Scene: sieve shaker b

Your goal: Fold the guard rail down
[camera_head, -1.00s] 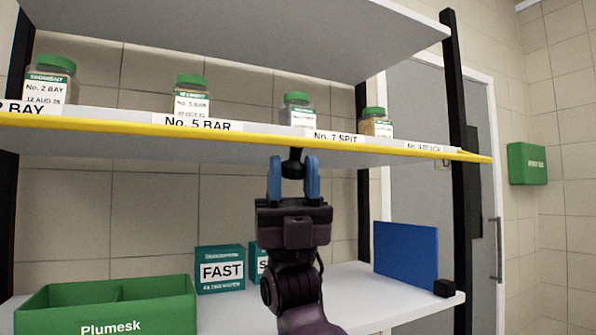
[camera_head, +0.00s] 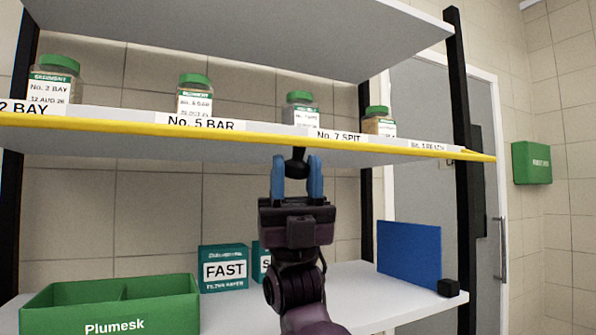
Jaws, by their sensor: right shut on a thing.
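The yellow guard rail (camera_head: 245,137) runs along the front edge of the middle shelf, across nearly the whole head view. It sits just below the shelf labels. My right gripper (camera_head: 297,163) is under the rail near its middle, its blue fingers pointing up. It is shut on a dark knob (camera_head: 297,158) that hangs just below the rail. The fingers hide the knob's sides. My left gripper is not in view.
Several green-lidded jars, one a No. 5 BAR jar (camera_head: 195,97), stand behind the rail. Below are a green Plumesk bin (camera_head: 115,308), a FAST box (camera_head: 223,270) and a blue panel (camera_head: 409,255). A black post (camera_head: 463,130) stands at the right.

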